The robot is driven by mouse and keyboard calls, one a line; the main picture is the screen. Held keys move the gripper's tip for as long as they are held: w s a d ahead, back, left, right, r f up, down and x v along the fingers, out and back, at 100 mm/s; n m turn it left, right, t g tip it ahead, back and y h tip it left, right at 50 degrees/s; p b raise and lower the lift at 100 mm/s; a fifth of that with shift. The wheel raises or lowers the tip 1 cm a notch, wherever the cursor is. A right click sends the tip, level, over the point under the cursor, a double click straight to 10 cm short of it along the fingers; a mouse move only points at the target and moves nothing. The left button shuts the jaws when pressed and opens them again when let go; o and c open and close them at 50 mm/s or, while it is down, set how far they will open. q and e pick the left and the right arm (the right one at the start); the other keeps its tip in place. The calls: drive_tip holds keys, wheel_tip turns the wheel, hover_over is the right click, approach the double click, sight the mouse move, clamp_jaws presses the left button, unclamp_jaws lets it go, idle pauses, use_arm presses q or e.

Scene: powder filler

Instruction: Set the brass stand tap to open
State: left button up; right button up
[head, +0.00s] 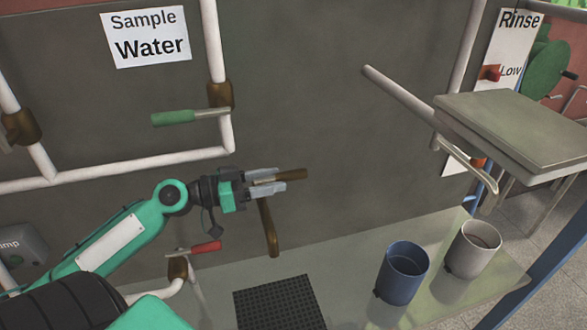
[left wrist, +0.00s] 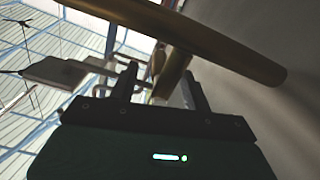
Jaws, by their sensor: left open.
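The brass tap shows in the head view as a brown-gold spout (head: 269,232) hanging down and a bar-like handle (head: 293,174) pointing right, nearly level. My left gripper (head: 268,181) is open at the handle, with one finger on each side of it. Whether the fingers touch it cannot be told. In the left wrist view, a long brass tube (left wrist: 215,38) crosses in front of the fingers. A shorter brass piece (left wrist: 172,78) shows between the fingertips (left wrist: 160,82). The tap's base is hidden behind the gripper. My right gripper is not in view.
A green-handled valve (head: 175,118) and a red-handled valve (head: 205,247) sit on white pipes nearby. A blue cup (head: 403,272) and a grey cup (head: 473,249) stand on the shelf, right of a black grate (head: 278,305). A "Sample Water" sign (head: 146,37) hangs above.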

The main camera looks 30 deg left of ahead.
sight(294, 177)
use_arm(q)
drive_tip(key=p+x, duration=0.1)
drive_tip(key=x, duration=0.2)
drive_tip(key=shift+r+p, duration=0.2)
drive_tip(key=shift+p, duration=0.15)
drive_tip(key=shift+w+d+p, duration=0.4)
drive_tip(key=shift+w+d, duration=0.05)
drive_tip(key=shift+w, duration=0.1)
drive_tip(key=shift+w+d+f, duration=0.1)
drive_tip(key=shift+w+d, duration=0.2)
drive_tip(key=shift+f, duration=0.1)
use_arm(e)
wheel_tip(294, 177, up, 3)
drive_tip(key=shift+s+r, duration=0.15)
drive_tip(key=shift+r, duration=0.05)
use_arm(q)
drive_tip(key=c, duration=1)
clamp_jaws()
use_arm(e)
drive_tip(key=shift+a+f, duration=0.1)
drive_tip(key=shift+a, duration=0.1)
